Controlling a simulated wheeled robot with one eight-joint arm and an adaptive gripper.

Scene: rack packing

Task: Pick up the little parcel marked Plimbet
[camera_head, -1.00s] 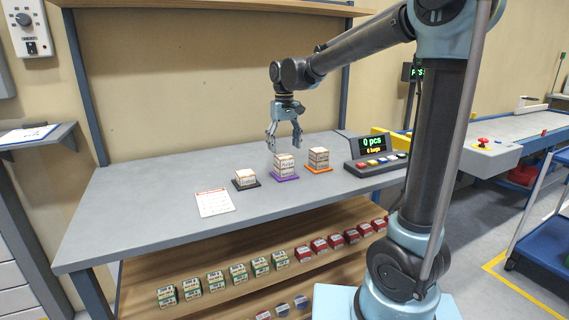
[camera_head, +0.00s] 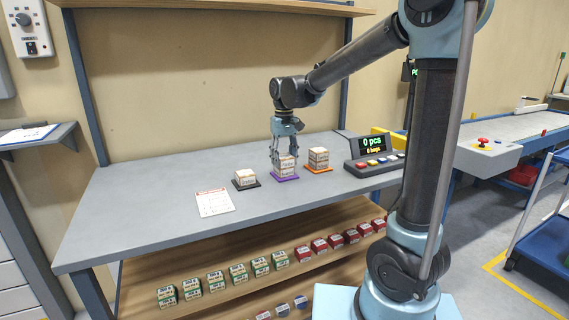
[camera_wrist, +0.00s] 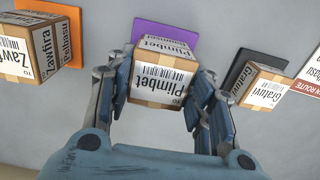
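The parcel marked Plimbet (camera_wrist: 162,78) is a small tan carton with white labels. It is the top of a stack on the purple mat (camera_wrist: 187,30) on the grey table, and the stack also shows in the head view (camera_head: 287,166). My gripper (camera_wrist: 165,112) points down over the stack, with one finger on each side of the Plimbet parcel. The fingers are open, with a narrow gap to the parcel at the right finger. I cannot tell whether the left finger touches it.
Left of the stack in the head view, a Gratuvi parcel (camera_head: 246,177) sits on a black mat. To the right, a parcel stack marked Zawfira (camera_head: 318,158) stands on an orange mat. A white sheet (camera_head: 214,203) lies at left. A counter display (camera_head: 372,145) stands at right.

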